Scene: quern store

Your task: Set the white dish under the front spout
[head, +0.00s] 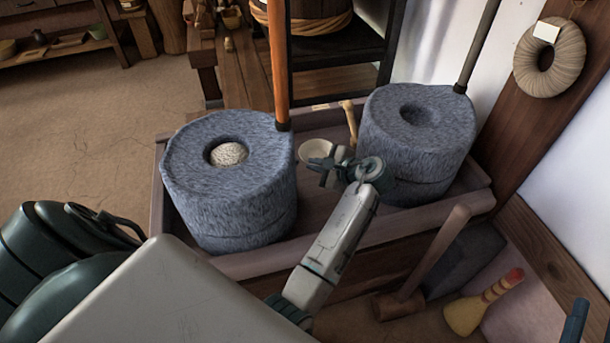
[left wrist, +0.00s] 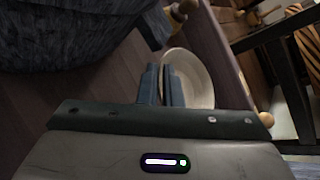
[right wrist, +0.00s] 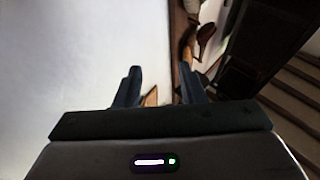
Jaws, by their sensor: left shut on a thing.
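The white dish (head: 314,149) is between the two grey stone querns, at the back part of the wooden trough. My left gripper (head: 326,166) is shut on the dish's near rim. In the left wrist view the dish (left wrist: 197,78) extends to the right of the fingers, and part of it is hidden behind them. I cannot tell whether the dish touches the trough floor. The left quern (head: 228,180) and right quern (head: 418,135) show no spout that I can clearly make out. My right gripper (right wrist: 160,85) is open and empty in front of a pale wall.
The wooden trough (head: 245,263) surrounds both querns. An orange upright pole (head: 279,60) stands at the left quern. A wooden mallet (head: 430,260) and a yellow brush (head: 482,303) are at the front right. A dark shelf rack (head: 335,60) stands behind.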

